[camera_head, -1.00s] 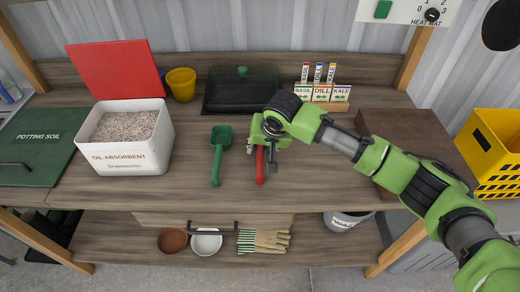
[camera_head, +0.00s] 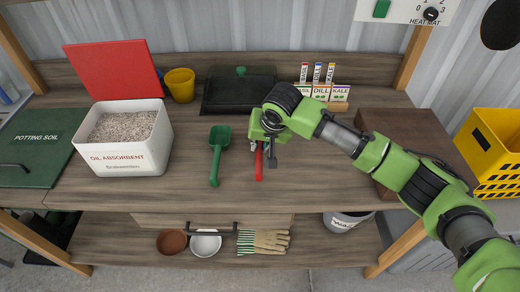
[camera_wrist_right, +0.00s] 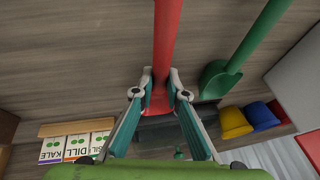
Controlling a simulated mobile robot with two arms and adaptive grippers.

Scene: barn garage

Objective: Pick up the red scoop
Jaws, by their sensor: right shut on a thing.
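The red scoop shows its handle (camera_head: 259,166) in the middle of the bench, pointing towards the front edge. The rest of it is hidden under my right gripper in the head view. My right gripper (camera_head: 266,144) is shut on the red scoop. In the right wrist view the long red handle (camera_wrist_right: 166,40) runs up the picture from between the fingertips (camera_wrist_right: 158,88). I cannot tell whether the scoop is clear of the bench top. My left gripper is not in view.
A green scoop (camera_head: 217,155) lies just left of the red one. A white oil absorbent bin (camera_head: 133,160) stands farther left. Behind are a yellow pot (camera_head: 181,85), a dark lidded tray (camera_head: 218,103) and seed packets (camera_head: 321,91). The bench front is clear.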

